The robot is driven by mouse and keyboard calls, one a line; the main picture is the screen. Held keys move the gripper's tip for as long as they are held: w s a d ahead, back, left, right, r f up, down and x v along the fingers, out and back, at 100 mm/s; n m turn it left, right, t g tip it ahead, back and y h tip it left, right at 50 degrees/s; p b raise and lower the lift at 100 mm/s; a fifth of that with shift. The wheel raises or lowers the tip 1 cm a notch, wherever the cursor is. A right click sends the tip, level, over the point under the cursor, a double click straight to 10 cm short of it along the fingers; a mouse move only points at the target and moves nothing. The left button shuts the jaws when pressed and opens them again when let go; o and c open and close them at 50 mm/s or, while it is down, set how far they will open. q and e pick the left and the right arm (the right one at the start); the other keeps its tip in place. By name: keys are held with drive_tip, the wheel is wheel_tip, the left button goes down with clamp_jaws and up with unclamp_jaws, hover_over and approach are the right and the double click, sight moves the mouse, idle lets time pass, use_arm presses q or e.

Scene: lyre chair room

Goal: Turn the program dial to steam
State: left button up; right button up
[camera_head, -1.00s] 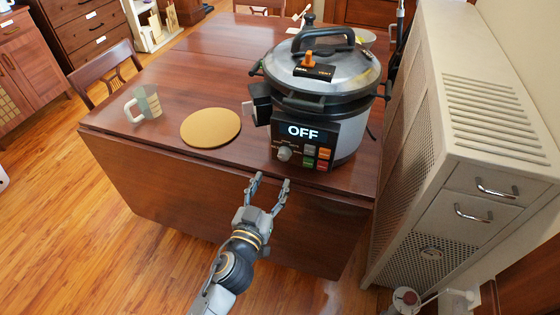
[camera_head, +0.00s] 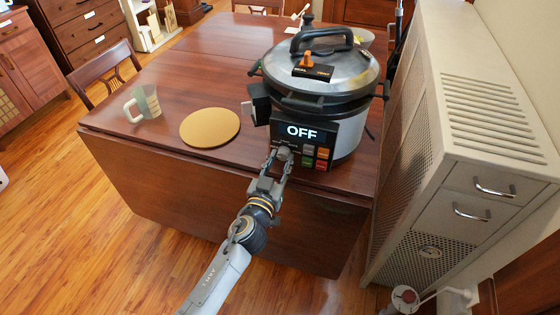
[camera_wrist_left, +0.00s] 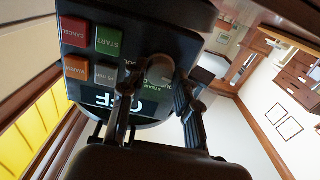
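The pressure cooker (camera_head: 340,85) stands on the table with its lid on, and its display (camera_head: 304,132) reads OFF. The grey program dial (camera_head: 284,153) is on the front panel, left of the coloured buttons. In the left wrist view the dial (camera_wrist_left: 160,69) sits between my fingertips, with words around it partly covered. My left gripper (camera_head: 281,160) is at the panel, its fingers apart on either side of the dial. The left wrist view shows the gripper (camera_wrist_left: 158,82) open, and I cannot tell whether a finger touches the dial. My right gripper is not in view.
The wooden table (camera_head: 200,80) holds a round tan mat (camera_head: 210,127) and a mug (camera_head: 146,103) left of the cooker. A tall pale cabinet (camera_head: 470,120) stands close on the right. A chair (camera_head: 105,70) is at the left. The table's front edge lies below my gripper.

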use_arm(q)
clamp_jaws()
drive_tip(key=m, duration=1.5)
drive_tip(key=shift+m, duration=0.3)
idle(0.3)
